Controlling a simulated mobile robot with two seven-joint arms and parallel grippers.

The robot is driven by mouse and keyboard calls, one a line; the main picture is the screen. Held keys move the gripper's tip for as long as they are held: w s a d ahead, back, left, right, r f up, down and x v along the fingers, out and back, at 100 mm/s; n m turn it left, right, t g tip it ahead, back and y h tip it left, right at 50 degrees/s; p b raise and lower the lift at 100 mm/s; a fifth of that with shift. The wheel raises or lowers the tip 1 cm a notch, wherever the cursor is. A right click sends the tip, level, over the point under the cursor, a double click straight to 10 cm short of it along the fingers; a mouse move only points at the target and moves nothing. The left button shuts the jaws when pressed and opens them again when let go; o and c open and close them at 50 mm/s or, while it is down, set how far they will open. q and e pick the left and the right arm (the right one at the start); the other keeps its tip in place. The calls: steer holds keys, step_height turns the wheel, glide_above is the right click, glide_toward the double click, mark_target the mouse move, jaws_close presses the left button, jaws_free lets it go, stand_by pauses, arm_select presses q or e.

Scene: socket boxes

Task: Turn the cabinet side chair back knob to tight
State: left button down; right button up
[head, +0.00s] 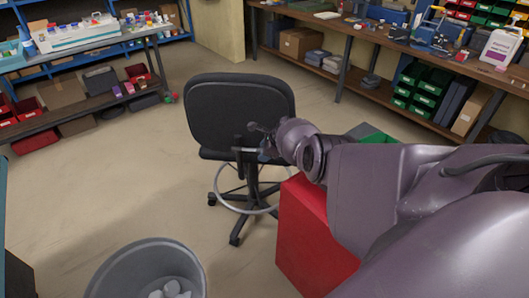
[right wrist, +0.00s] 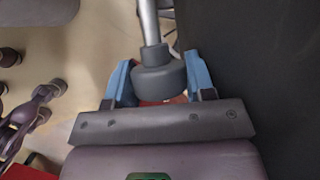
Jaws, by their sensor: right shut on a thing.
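The office chair has a black backrest (head: 232,108) and stands in the middle of the floor in the head view. Its back faces me. In the right wrist view, the dark, rounded chair back knob (right wrist: 158,78) sits at the end of a grey metal rod (right wrist: 148,22). My right gripper (right wrist: 160,84) is shut on the knob, with one blue finger on each side of it. In the head view my right gripper (head: 267,148) reaches in from the right behind the backrest, and the knob there is hard to make out.
A red cabinet (head: 305,235) stands below my right arm, close to the chair. A grey bin (head: 150,268) is at the front. Workbenches (head: 398,45) with bins and tools line the back right, and a shelf bench (head: 90,92) the left. Floor left of the chair is clear.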

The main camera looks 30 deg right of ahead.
steer(key=shift+s+f, duration=0.1)
stand_by(0.3)
steer(key=o, duration=0.9)
steer(key=shift+c, duration=0.2)
arm_select(q)
steer(key=shift+w+r, duration=0.15)
steer(key=shift+w, duration=0.05)
arm_select(e)
steer(key=shift+o, duration=0.3)
arm_select(q)
steer(key=shift+r, duration=0.15)
arm_select(e)
steer(key=shift+r, duration=0.2)
